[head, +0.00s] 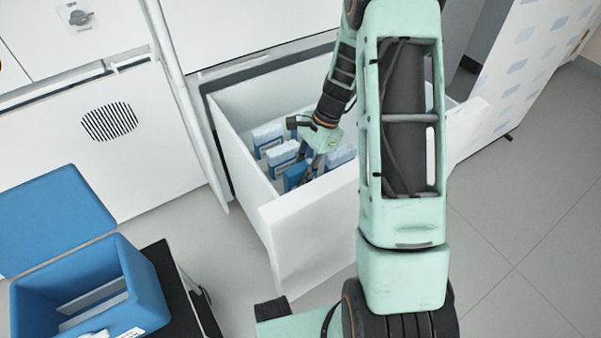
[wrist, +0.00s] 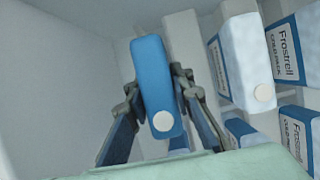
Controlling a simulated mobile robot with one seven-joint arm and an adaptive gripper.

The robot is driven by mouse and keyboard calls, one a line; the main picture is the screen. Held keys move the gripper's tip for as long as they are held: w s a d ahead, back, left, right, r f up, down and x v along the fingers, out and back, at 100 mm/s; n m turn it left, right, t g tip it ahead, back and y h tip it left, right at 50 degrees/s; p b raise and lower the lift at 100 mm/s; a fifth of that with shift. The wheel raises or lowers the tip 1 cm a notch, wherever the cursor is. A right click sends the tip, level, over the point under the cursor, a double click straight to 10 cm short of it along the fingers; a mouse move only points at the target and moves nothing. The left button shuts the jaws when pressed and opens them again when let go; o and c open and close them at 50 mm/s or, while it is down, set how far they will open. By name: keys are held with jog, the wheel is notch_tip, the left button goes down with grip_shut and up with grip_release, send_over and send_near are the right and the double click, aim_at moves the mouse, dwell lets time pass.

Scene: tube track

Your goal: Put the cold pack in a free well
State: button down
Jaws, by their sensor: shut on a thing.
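My gripper (head: 312,168) is down inside the open drawer (head: 245,170), at its front part. In the wrist view, its two fingers stand on either side of a blue cold pack (wrist: 158,88) with a pale round spot, shut on it. The same pack shows as a blue face (head: 295,177) in the head view. Other cold packs (wrist: 240,62), white with blue labels reading "Frostrell", stand in rows to the right. An open blue box (head: 145,287) is at the lower left, with pale pieces inside; I cannot tell its wells clearly.
The box's blue lid (head: 50,215) stands open behind it. The box sits on a black-topped stand (head: 165,262). The drawer's white front panel (head: 312,232) lies between my gripper and the box side. White cabinet fronts (head: 120,150) rise behind.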

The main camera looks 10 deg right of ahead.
jog(key=shift+f, duration=0.35)
jog(key=shift+f, duration=0.3)
jog(key=c, duration=1.6)
grip_release()
jog(key=v, duration=1.2)
